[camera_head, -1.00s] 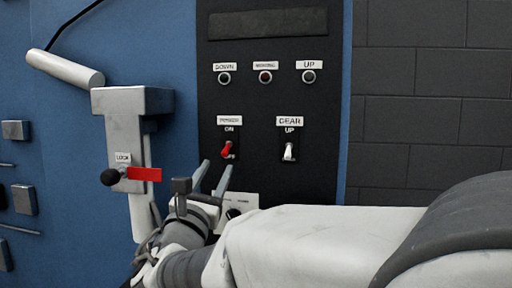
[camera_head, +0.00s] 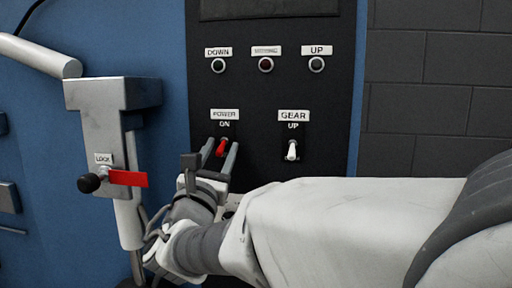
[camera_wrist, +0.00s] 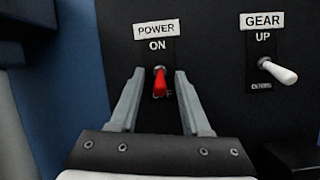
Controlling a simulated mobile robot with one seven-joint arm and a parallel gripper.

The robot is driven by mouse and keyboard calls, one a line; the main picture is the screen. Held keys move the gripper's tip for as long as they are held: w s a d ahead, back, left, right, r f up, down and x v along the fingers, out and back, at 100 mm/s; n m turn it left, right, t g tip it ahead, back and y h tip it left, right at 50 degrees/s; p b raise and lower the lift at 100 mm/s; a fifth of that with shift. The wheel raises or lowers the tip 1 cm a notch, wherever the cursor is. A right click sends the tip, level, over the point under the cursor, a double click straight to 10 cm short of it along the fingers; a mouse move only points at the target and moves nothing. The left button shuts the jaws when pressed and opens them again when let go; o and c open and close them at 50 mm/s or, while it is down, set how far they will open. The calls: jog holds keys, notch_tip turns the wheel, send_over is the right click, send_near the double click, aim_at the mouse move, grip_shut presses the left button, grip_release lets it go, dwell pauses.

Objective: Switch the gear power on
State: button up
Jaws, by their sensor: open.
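The red POWER switch (camera_head: 222,147) sits on the black panel under a POWER label, with ON printed above it. In the wrist view the red lever (camera_wrist: 160,83) points downward and partly covers the lettering below it. My gripper (camera_head: 221,150) is open, with one finger on each side of the red lever. In the wrist view the fingertips (camera_wrist: 159,73) are apart, with visible gaps between them and the lever. The white GEAR switch (camera_head: 292,151) is to the right, with UP printed above it; it also shows in the wrist view (camera_wrist: 279,71).
Three round indicators labelled DOWN (camera_head: 218,66), a middle one (camera_head: 266,65) and UP (camera_head: 316,65) sit above the switches. A grey lock unit (camera_head: 112,140) with a black knob (camera_head: 89,183) and red tab (camera_head: 129,178) stands at left. A grey block wall (camera_head: 440,100) is at right.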

grip_shut()
